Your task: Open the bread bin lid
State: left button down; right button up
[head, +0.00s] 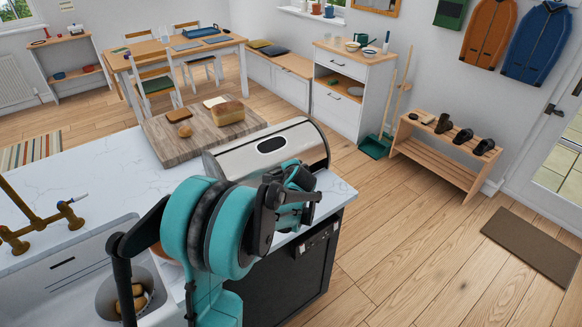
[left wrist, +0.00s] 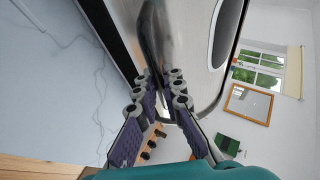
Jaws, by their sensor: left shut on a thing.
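The bread bin (head: 268,146) is a silver, rounded box with a dark oval window, at the right end of the white worktop in the head view. Its brushed metal lid (head: 235,160) looks closed there, though my arm hides its lower front. In the left wrist view the bin's metal front (left wrist: 190,45) fills the upper middle. A dark bar handle (left wrist: 150,35) stands out from it. My left gripper (head: 290,185) is at the bin's front. In the left wrist view its purple-padded fingers (left wrist: 160,88) are shut on the handle's near end. My right gripper does not show.
A wooden board (head: 165,150) with a loaf (head: 229,113) and bread pieces lies behind the bin, to the left. A sink (head: 75,275) and brass tap (head: 40,225) are at lower left. Open wooden floor (head: 400,240) lies right of the counter.

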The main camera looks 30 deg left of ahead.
aim_at(273, 139)
pick_arm(q)
jog(key=a+r+h+p, duration=0.1)
jog(key=w+a+r+g+h+p, duration=0.1)
jog(key=r+p, duration=0.1)
jog(key=a+r+n+g+h+p, duration=0.1)
jog(key=r+p, duration=0.1)
jog(key=shift+w+a, duration=0.1)
jog(key=shift+w, duration=0.1)
jog(key=a+r+h+p, duration=0.1)
jog(key=w+a+g+h+p, duration=0.1)
jog(key=a, duration=0.1)
jog(key=w+a+r+h+p, duration=0.1)
jog(key=shift+a+r+n+g+h+p, duration=0.15)
jog(key=shift+r+n+g+h+p, duration=0.15)
jog(key=shift+n+p, duration=0.1)
jog(key=shift+w+a+r+h+p, duration=0.2)
jog(key=shift+w+a+h+p, duration=0.15)
jog(key=shift+a, duration=0.2)
jog(key=shift+w+a+r, duration=0.1)
jog(key=shift+w+a, duration=0.1)
jog(key=shift+a, duration=0.6)
jog(key=c, duration=1.6)
grip_release()
